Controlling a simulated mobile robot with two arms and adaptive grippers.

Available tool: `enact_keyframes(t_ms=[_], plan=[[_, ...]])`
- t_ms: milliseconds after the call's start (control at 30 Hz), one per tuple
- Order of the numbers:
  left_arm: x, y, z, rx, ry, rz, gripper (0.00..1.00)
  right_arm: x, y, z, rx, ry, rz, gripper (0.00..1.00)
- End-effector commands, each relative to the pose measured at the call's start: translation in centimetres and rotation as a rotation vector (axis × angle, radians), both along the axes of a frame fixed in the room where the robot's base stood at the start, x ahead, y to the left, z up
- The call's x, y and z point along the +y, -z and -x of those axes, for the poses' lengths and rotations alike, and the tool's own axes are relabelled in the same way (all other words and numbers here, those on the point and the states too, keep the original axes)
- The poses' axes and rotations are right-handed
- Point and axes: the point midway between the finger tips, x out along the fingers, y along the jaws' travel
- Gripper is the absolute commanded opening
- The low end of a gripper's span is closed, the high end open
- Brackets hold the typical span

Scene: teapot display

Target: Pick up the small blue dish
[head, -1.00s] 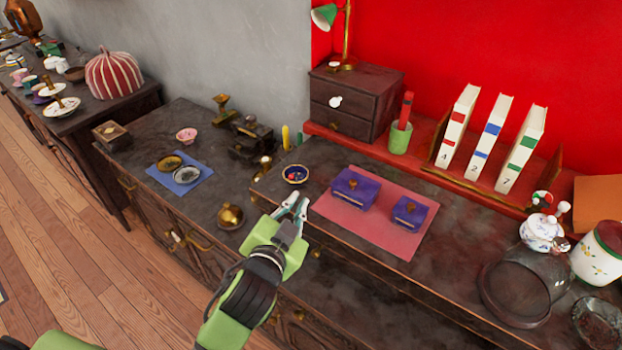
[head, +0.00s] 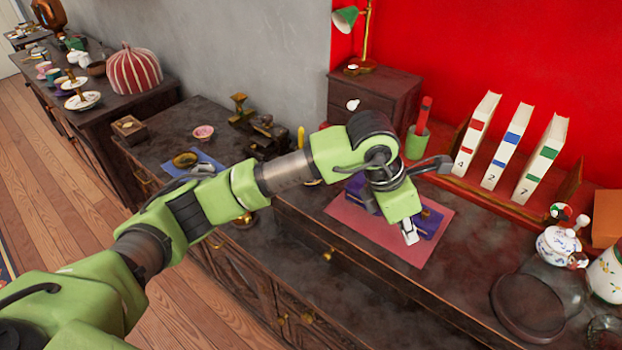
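The small blue dish does not show now. The spot on the dark cabinet top where it stood earlier is covered by my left arm. My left gripper (head: 410,233) points down over the pink mat (head: 350,218), in front of the purple boxes (head: 428,222), which it and the wrist partly cover. Its fingers show small and nearly edge-on, so I cannot tell their opening or whether anything is between them. My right gripper is not in view.
A green cup (head: 416,143) and a row of books (head: 511,148) stand behind the mat. A glass dome (head: 540,300) and a white teapot (head: 558,245) stand at the right. The cabinet top in front of the mat (head: 400,285) is bare.

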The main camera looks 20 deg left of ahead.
Motion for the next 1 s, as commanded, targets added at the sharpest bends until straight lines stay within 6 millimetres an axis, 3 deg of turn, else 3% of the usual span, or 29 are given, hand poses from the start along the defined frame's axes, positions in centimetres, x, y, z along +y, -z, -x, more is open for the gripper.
enact_keyframes(t_ms=[33, 100, 200, 300, 433, 567, 800, 1000], plan=[[4.0, -0.6, -2.4, -0.054, -0.053, -0.154, 0.09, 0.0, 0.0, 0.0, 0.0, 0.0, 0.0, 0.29], [8.9, -1.8, -4.7, -0.105, -0.132, -0.336, 0.09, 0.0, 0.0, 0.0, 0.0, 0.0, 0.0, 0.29], [14.3, -4.2, -6.5, -0.155, -0.234, -0.524, 0.09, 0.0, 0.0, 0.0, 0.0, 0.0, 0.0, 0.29], [17.4, -5.9, -7.2, -0.177, -0.302, -0.63, 0.09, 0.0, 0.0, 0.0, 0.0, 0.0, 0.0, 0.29], [18.9, -5.7, -7.6, -0.183, -0.334, -0.672, 0.09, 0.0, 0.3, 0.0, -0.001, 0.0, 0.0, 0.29], [19.7, -3.4, -8.3, -0.177, -0.334, -0.673, 0.09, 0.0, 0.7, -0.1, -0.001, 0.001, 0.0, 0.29], [21.2, -0.2, -10.0, -0.181, -0.331, -0.67, 0.09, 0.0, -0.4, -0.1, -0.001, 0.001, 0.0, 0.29], [21.6, 1.0, -10.6, -0.182, -0.331, -0.67, 0.09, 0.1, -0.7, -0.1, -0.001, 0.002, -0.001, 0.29]])
